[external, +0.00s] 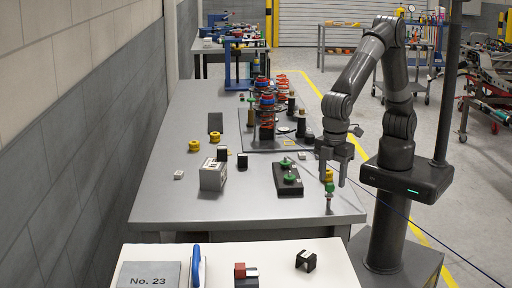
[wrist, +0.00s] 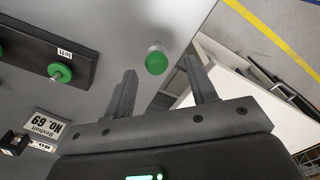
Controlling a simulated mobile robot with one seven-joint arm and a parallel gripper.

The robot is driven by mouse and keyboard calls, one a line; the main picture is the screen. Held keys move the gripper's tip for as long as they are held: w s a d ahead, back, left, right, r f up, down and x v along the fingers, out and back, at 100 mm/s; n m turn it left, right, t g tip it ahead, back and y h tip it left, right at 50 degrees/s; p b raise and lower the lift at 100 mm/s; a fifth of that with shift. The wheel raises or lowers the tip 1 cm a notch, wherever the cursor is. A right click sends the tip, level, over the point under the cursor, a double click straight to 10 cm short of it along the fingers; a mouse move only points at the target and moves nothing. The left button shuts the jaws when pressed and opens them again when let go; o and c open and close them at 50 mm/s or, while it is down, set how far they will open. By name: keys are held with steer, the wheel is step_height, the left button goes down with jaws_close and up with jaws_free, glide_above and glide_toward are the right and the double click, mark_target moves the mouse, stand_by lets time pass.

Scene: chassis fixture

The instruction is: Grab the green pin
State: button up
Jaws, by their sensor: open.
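A green-topped pin (external: 329,187) stands near the right front corner of the grey table, with something yellow just above its green part. In the wrist view, the round green head (wrist: 156,61) lies between and slightly beyond my fingertips, touching neither finger. My gripper (external: 332,178) points down over this corner, its fingers apart; the wrist view shows the open fingers (wrist: 160,70) with nothing held. Two more green pins sit on a black block (external: 289,189) to the left; one of them (wrist: 60,73) shows clearly in the wrist view. I cannot tell the exact height gap.
A labelled box (external: 213,176), yellow rings (external: 194,146) and a spring fixture (external: 266,112) stand farther left and back on the table. A white table (external: 230,262) with a "No. 23" plate (external: 149,275) is in front.

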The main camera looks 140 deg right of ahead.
mark_target(330, 184)
steer(key=shift+d+f, duration=0.15)
steer(key=shift+f, duration=1.35)
steer(key=shift+d+f, duration=0.1)
steer(key=shift+f, duration=1.4)
steer(key=shift+c, duration=0.4)
steer(key=c, duration=1)
steer(key=shift+r, duration=0.15)
